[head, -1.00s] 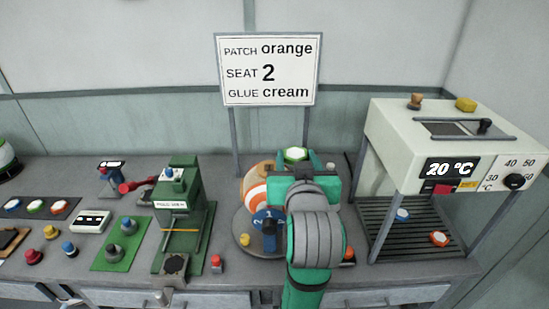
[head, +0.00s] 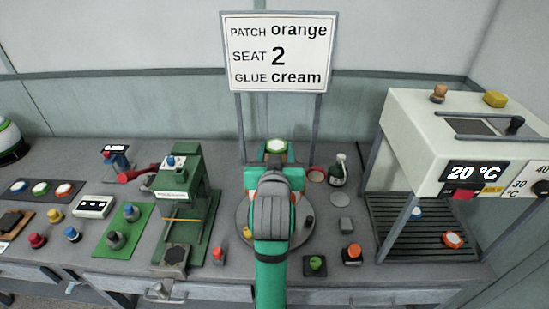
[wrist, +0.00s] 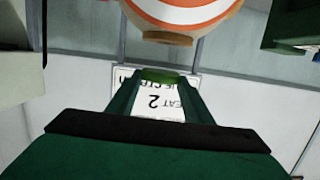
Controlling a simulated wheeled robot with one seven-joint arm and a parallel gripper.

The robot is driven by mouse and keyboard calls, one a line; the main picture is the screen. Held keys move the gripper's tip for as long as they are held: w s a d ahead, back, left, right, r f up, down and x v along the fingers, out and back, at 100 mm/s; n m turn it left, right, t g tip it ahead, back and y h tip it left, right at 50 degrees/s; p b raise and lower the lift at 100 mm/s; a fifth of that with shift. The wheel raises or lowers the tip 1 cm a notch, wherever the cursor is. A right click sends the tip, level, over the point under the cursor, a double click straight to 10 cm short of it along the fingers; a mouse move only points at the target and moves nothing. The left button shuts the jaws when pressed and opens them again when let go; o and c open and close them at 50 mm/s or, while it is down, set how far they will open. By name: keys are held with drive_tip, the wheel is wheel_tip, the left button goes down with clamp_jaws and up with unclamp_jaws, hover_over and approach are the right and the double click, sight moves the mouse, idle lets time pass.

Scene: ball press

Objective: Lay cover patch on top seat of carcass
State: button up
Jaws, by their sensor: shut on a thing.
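My gripper (head: 272,160) is shut on a round patch (head: 276,147) with a white top and green rim, held up flat at the fingertips. In the wrist view the patch's green edge (wrist: 160,76) shows between the two fingers. The carcass (wrist: 185,14), an orange-and-white striped ball, shows at the top edge of the wrist view, apart from the patch. In the head view my arm hides nearly all of the ball, on its grey turntable (head: 243,219). The top seat is not visible, so I cannot tell whether the patch is over it.
The sign (head: 278,52) stands behind, reading patch orange, seat 2, glue cream. A green press (head: 180,200) stands left; an oven (head: 440,125) reading 20 °C stands right.

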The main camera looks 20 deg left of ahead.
drive_tip(key=f, duration=0.3)
drive_tip(key=shift+w+a+f, duration=0.15)
drive_tip(key=shift+w+a, duration=0.15)
drive_tip(key=shift+w, duration=0.1)
drive_tip(key=shift+s+d+f, duration=0.1)
drive_tip(key=shift+f, duration=0.3)
drive_tip(key=shift+f, duration=0.1)
drive_tip(key=o, duration=1)
